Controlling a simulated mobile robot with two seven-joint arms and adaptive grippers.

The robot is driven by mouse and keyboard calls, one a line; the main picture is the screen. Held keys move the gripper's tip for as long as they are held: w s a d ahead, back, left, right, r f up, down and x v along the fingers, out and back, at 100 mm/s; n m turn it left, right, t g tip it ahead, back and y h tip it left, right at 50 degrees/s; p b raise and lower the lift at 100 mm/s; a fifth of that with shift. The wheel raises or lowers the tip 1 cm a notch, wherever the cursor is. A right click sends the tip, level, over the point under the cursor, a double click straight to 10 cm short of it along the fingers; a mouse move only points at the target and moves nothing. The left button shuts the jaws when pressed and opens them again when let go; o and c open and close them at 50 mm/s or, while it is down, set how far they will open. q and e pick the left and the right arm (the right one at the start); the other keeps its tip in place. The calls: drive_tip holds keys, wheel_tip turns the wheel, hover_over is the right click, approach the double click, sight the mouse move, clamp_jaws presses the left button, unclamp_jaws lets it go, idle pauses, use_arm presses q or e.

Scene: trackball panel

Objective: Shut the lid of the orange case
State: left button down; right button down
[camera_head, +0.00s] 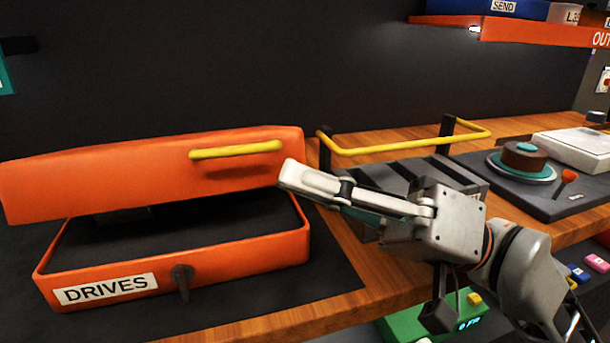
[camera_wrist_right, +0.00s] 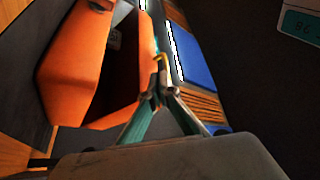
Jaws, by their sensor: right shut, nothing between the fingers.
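The orange case labelled DRIVES (camera_head: 230,258) sits on a dark mat at the left in the head view. Its orange lid (camera_head: 110,180), with a yellow handle (camera_head: 236,150), is tilted partly open above the base, with a dark gap between them. My right gripper (camera_head: 285,175) is shut and empty at the right end of the lid, close to its edge; I cannot tell whether it touches. In the right wrist view the case (camera_wrist_right: 75,65) lies at the left and the shut fingertips (camera_wrist_right: 160,92) are beside its orange edge. My left gripper is not in view.
A dark slatted rack with a yellow rail (camera_head: 400,145) stands right of the case, behind my right arm. An orange shelf (camera_head: 530,32) hangs at the upper right.

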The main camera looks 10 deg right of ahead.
idle(0.3)
drive_tip(key=v, duration=1.2)
